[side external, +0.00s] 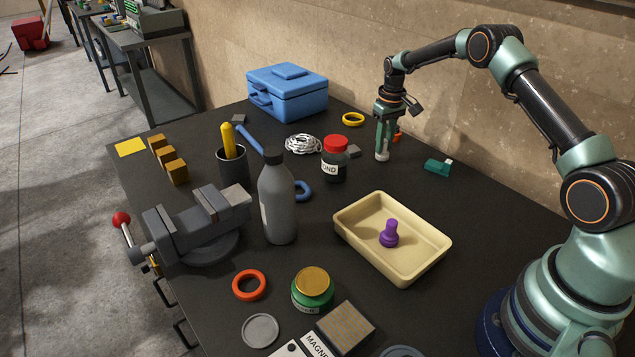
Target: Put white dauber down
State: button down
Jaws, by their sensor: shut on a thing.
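My gripper (384,145) is at the back of the dark table, pointing down, right of the red-capped jar. It is shut on the white dauber (381,156), whose pale lower end shows below the fingers. The rest of the dauber is hidden by the fingers. The dauber is at or just above the tabletop; I cannot tell if it touches. It looks about upright.
A red-capped jar (335,160) and a small grey block (353,151) stand left of my gripper. An orange thing (397,137) is close behind it. A teal block (438,167) lies to the right. A cream tray (428,261) with a purple dauber (389,234) is in front.

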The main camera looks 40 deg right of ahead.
jog(key=shift+f, duration=0.1)
jog(key=c, duration=0.7)
grip_release()
